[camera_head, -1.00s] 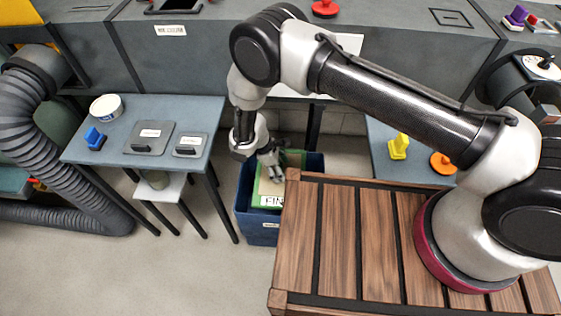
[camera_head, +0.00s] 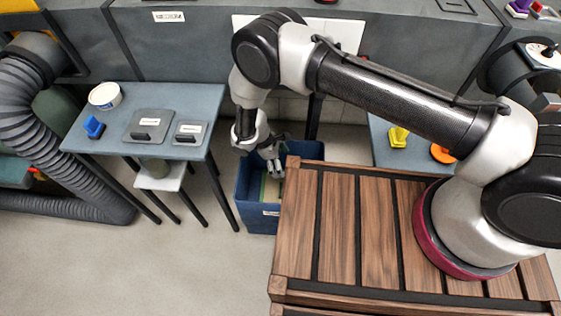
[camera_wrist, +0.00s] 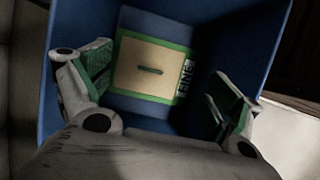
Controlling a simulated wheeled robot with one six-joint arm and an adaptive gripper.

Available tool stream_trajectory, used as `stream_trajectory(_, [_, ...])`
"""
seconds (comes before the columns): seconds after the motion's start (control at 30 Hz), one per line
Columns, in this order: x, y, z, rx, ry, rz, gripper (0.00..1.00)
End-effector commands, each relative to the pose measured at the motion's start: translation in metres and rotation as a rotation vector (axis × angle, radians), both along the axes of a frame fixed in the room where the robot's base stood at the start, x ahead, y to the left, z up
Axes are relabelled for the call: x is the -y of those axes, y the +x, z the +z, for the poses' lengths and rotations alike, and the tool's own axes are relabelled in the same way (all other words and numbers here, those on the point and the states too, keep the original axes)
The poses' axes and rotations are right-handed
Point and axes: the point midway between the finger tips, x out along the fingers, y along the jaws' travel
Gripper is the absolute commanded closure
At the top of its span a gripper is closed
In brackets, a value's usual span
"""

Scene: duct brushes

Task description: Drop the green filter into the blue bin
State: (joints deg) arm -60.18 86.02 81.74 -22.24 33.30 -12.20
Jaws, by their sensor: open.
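The blue bin (camera_head: 247,190) stands on the floor between the grey side table and my wooden-topped base. The green filter (camera_wrist: 122,88) lies inside the bin in the wrist view, a green frame around a tan panel with a dark slot and a white lettered label. In the head view only a little of the filter (camera_head: 271,190) shows, low in the bin. My gripper (camera_wrist: 160,90) is open and empty above the bin, pointing down into it. Its fingers are apart on either side of the filter in the wrist view, and they appear clear of it.
A grey table (camera_head: 205,100) at left holds a white tub (camera_head: 105,96), a blue brush (camera_head: 93,127) and two dark plates. A yellow brush (camera_head: 398,137) and an orange one (camera_head: 442,153) sit on the right table. A ribbed hose (camera_head: 60,165) runs at far left.

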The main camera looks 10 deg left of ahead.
Motion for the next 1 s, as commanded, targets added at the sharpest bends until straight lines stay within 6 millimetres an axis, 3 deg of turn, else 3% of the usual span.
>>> stream_trajectory(0.27, [-0.004, 0.0, 0.008, 0.001, 0.002, 0.0, 0.09])
stream_trajectory(0.7, [-0.038, -0.002, 0.09, 0.001, 0.003, 0.002, 0.09])
stream_trajectory(1.0, [-0.045, -0.003, 0.111, -0.001, 0.0, 0.0, 0.09])
